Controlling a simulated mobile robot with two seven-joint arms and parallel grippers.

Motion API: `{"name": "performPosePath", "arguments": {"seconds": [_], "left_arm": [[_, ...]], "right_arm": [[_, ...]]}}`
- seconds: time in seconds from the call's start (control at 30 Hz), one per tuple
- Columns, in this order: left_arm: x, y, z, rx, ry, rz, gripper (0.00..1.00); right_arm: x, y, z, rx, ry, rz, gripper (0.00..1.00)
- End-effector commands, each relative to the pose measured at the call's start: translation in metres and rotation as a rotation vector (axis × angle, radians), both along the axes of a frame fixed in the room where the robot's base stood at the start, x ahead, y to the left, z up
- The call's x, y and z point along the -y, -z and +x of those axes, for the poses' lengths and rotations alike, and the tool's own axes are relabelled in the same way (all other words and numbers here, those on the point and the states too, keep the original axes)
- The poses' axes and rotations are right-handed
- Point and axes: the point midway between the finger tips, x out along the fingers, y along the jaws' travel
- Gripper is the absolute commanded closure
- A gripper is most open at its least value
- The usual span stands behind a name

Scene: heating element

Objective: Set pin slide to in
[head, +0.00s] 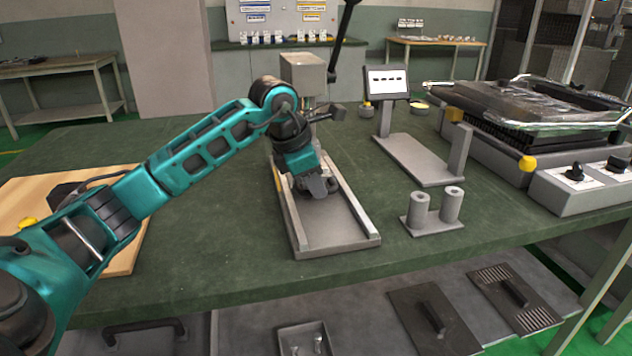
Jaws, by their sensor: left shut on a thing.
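A long grey channel-shaped fixture (335,232) with raised side rails lies on the green workbench, in front of a grey press-like unit (303,72). My left gripper (318,190) reaches down between the rails, near the middle of the channel. It is shut on a small part low in the channel, which looks like the pin slide; the gripper mostly hides it. I cannot tell the slide's exact position along the channel. My right gripper is not in view.
A grey stand with two upright cylinders (432,212) is right of the channel. A small display panel (387,82) stands behind it. A large black-topped machine (530,112) fills the right side. A wooden board (122,258) lies at left. The bench front is clear.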

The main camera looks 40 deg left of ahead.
Motion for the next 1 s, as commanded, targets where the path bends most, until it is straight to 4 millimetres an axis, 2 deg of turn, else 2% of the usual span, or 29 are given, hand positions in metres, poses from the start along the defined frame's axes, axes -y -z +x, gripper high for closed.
{"name": "performPosePath", "arguments": {"seconds": [0.27, 0.3, 0.53, 0.83, 1.0], "left_arm": [[-0.005, -0.003, 0.003, 0.016, -0.011, 0.008, 1.00], [-0.006, -0.003, 0.003, 0.017, -0.011, 0.008, 0.80], [-0.004, -0.003, 0.003, 0.014, -0.010, 0.007, 0.58], [-0.004, -0.006, 0.000, 0.010, -0.007, 0.005, 0.58], [-0.007, -0.029, -0.009, 0.013, -0.008, 0.007, 0.58]], "right_arm": [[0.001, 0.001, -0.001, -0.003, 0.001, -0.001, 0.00], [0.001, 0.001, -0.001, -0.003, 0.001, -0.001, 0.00], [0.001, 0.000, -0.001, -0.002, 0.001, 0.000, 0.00], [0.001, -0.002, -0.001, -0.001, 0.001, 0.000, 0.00], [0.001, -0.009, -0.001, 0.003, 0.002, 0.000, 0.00]]}}
